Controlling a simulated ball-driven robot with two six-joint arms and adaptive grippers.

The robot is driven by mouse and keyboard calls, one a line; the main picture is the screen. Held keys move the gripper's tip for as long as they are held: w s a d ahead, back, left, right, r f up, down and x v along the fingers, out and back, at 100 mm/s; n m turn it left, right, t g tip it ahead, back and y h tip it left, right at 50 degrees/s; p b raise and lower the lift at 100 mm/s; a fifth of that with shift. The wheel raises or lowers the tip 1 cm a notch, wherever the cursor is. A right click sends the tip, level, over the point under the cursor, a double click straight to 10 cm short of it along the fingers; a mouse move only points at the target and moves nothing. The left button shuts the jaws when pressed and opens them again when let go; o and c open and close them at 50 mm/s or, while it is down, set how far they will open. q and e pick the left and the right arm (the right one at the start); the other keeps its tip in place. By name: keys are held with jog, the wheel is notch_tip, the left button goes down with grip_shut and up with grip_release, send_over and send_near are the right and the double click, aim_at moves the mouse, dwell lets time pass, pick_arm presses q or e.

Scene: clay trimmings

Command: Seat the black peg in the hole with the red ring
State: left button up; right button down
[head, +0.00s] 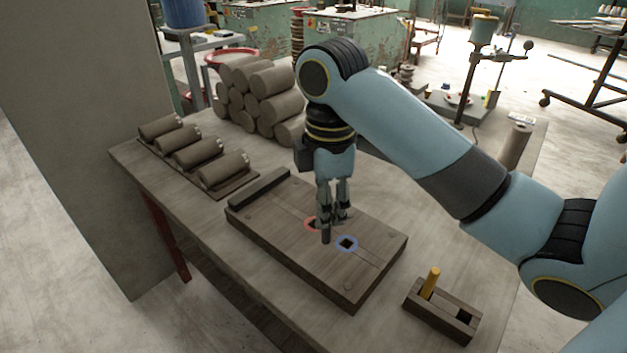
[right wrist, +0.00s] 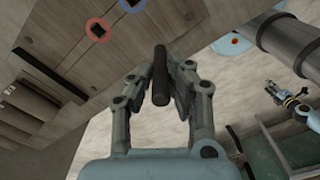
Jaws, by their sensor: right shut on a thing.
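The dark peg (head: 326,236) is held upright by my right gripper (head: 333,212), which is shut on it above the wooden board (head: 290,245). The peg also shows in the right wrist view (right wrist: 160,78) between the fingers of the gripper (right wrist: 161,80). The red ring (head: 309,223) around a dark hole is just behind and left of the peg, partly hidden by the gripper. It shows clear of the peg in the right wrist view (right wrist: 98,29). The blue ring (head: 347,244) around another hole lies just right of the peg.
A small wooden holder (head: 440,312) with a yellow peg (head: 431,282) stands at the front right. A dark bar (head: 259,188) lies along the board's back left edge. Clay cylinders (head: 262,95) are stacked at the back, and several lie on a rack (head: 238,184) at left.

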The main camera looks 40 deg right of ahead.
jog(key=w+d+f+b, duration=0.1)
jog(key=w+b, duration=0.1)
jog(key=w+d+f+b, duration=0.1)
jog(key=w+f+b, duration=0.1)
jog(key=w+d+f+b, duration=0.2)
jog(key=b, duration=0.1)
jog(key=shift+f, duration=0.15)
jog(key=w+f, duration=0.1)
jog(key=w+d+f, duration=0.1)
jog(key=f, duration=0.1)
jog(key=w+d+f+b, duration=0.1)
jog(key=f, duration=0.1)
jog(key=shift+w+d+f, duration=0.1)
jog(key=shift+d+f, duration=0.1)
jog(key=shift+f, duration=0.05)
jog(key=c, duration=1.3)
grip_release()
jog(key=shift+f, duration=0.1)
